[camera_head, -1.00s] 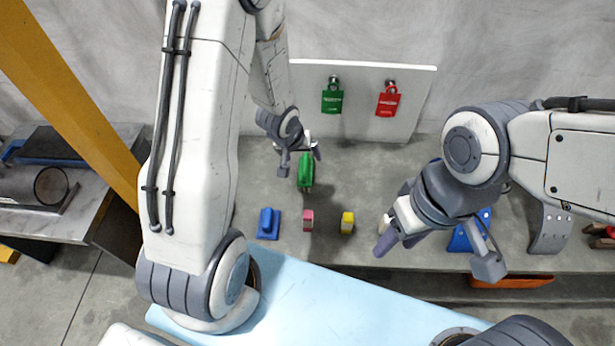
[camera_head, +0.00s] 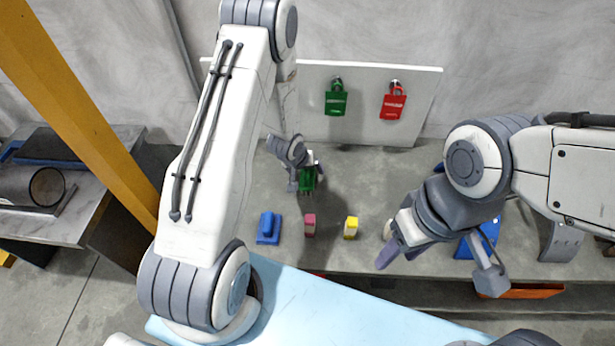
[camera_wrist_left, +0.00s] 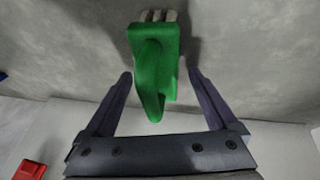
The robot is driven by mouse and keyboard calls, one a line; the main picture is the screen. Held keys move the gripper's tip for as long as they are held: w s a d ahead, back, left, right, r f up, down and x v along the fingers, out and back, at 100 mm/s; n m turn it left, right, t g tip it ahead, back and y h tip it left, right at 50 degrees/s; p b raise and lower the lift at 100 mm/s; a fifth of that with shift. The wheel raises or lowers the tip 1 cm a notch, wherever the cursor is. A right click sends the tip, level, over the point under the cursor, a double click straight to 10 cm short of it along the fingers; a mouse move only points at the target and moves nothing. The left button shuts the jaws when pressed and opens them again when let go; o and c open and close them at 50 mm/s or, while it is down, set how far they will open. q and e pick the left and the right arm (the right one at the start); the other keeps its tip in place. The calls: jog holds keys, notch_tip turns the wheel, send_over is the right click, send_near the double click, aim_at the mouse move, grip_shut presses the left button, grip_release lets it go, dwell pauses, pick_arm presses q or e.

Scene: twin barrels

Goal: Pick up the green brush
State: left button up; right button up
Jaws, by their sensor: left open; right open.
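The green brush (camera_head: 307,181) stands on the grey bench top behind the small blocks, partly hidden by my left gripper. In the left wrist view the green brush (camera_wrist_left: 152,65) has its handle end pointing toward the gripper and pale bristles at its far end. My left gripper (camera_head: 306,176) is open, with its fingers (camera_wrist_left: 158,85) on either side of the handle end and gaps on both sides. It looks close to the brush, not shut on it. My right gripper (camera_head: 385,250) is open and empty at the right, over the bench's front part.
A blue brush-like object (camera_head: 268,228), a pink block (camera_head: 310,225) and a yellow block (camera_head: 351,228) stand in front. A white panel behind carries a green padlock (camera_head: 336,102) and a red padlock (camera_head: 393,105). A blue object (camera_head: 487,238) lies beyond my right gripper.

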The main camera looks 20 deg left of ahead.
pick_arm(q)
grip_shut()
dwell(0.3)
jog(key=shift+r, duration=0.65)
notch_tip(320, 180, up, 3)
jog(key=shift+w+f+p, duration=0.1)
jog(key=shift+p, duration=0.6)
jog(key=d+r, duration=0.7)
jog(key=d, duration=0.4)
jog(key=shift+w+d, duration=0.25)
jog(key=shift+d, duration=0.1)
jog(key=shift+f, duration=0.1)
